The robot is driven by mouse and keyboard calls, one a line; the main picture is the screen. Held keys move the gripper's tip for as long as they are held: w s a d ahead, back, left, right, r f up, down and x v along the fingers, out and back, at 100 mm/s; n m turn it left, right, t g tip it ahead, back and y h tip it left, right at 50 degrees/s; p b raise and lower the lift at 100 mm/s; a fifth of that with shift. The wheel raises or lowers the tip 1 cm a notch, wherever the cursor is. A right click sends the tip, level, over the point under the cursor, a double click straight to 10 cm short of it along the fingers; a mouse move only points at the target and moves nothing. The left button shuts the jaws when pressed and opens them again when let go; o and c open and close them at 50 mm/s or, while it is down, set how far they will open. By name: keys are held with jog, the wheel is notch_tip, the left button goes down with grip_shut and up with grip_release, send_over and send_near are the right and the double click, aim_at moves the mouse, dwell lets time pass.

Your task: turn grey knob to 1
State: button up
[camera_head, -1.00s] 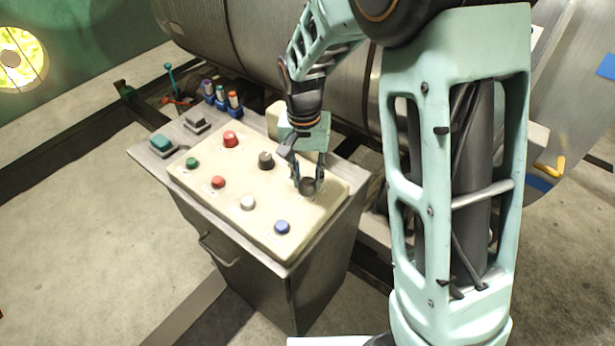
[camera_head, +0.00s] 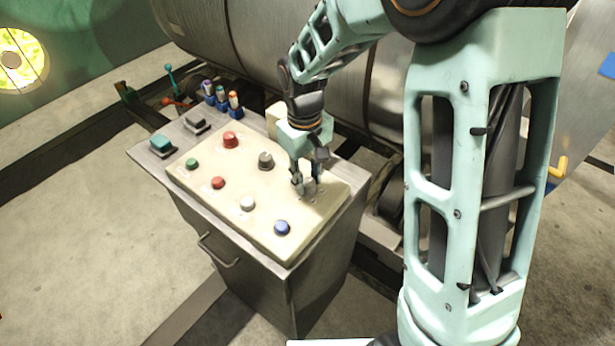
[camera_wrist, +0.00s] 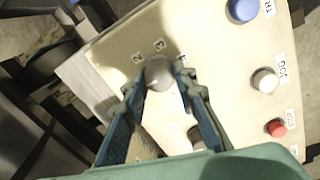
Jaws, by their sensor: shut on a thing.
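The grey knob (camera_wrist: 159,74) sits on the cream panel (camera_head: 325,197) of the console. In the wrist view it lies between the two blue fingers of my gripper (camera_wrist: 161,84), which is shut on it from both sides. Numerals 2, 3 and a partly legible one, perhaps 4, show around the knob; I cannot see a 1 or read where the knob points. In the head view my gripper (camera_head: 305,185) reaches down to the right part of the panel, and its fingers largely hide the knob.
A dark knob (camera_head: 265,160) stands left of my gripper. Blue (camera_head: 282,227), white (camera_head: 247,203), red (camera_head: 217,182) and green (camera_head: 192,163) buttons line the panel's near side. A larger red button (camera_head: 230,139) is at the back. A metal tank (camera_head: 290,60) lies behind.

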aim_at(306, 182)
jog(key=shift+n, duration=0.5)
jog(key=o, duration=1.2)
jog(key=shift+c, duration=0.2)
notch_tip(306, 182, up, 12)
jog(key=shift+s+a, duration=0.15)
jog(key=shift+a, duration=0.05)
